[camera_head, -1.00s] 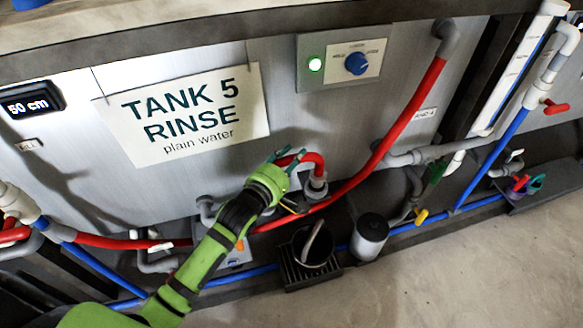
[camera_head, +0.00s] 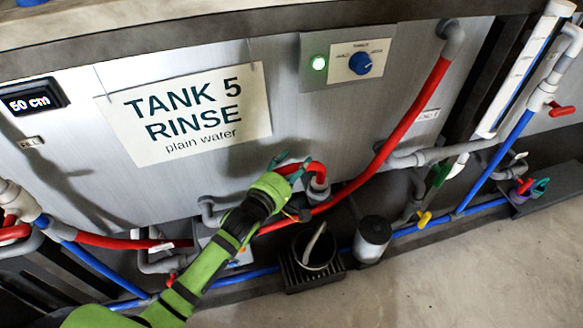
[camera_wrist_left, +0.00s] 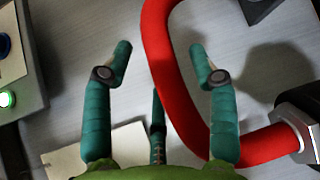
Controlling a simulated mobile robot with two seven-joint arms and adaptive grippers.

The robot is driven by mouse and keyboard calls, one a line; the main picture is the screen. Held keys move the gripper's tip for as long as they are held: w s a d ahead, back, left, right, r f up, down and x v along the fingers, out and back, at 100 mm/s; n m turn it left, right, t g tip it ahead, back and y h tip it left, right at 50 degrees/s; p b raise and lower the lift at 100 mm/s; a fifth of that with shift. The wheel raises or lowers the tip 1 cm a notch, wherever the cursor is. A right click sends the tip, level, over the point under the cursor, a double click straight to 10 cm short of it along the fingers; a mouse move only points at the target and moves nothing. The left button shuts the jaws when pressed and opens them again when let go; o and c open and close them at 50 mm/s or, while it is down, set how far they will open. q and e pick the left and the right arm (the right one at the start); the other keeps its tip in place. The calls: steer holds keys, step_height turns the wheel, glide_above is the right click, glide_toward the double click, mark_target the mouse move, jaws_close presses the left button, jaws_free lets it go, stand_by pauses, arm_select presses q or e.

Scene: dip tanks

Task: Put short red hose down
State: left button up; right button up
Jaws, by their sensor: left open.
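The short red hose (camera_head: 316,168) bends over into a grey fitting (camera_head: 319,188) low in front of the tank. In the left wrist view the hose (camera_wrist_left: 180,100) curves down between my spread fingers and runs right to a hex fitting (camera_wrist_left: 302,128). My left gripper (camera_head: 292,163) is at the hose, its fingers open on either side of it. In the left wrist view the gripper (camera_wrist_left: 163,56) has clear gaps between its upper fingertips and the hose. The hose's other end is hidden. My right gripper is not in view.
A long red hose (camera_head: 410,110) sweeps down the tank front, passing close below the gripper. A black bucket (camera_head: 316,246) and a grey-white canister (camera_head: 371,240) stand on the floor below. Blue pipes (camera_head: 490,160) run along the base. Floor at lower right is clear.

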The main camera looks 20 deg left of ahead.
arm_select(q)
steer(key=p+v, duration=0.1)
steer(key=v, duration=1.1)
steer(key=shift+r+p, duration=0.2)
steer(key=shift+p, duration=0.15)
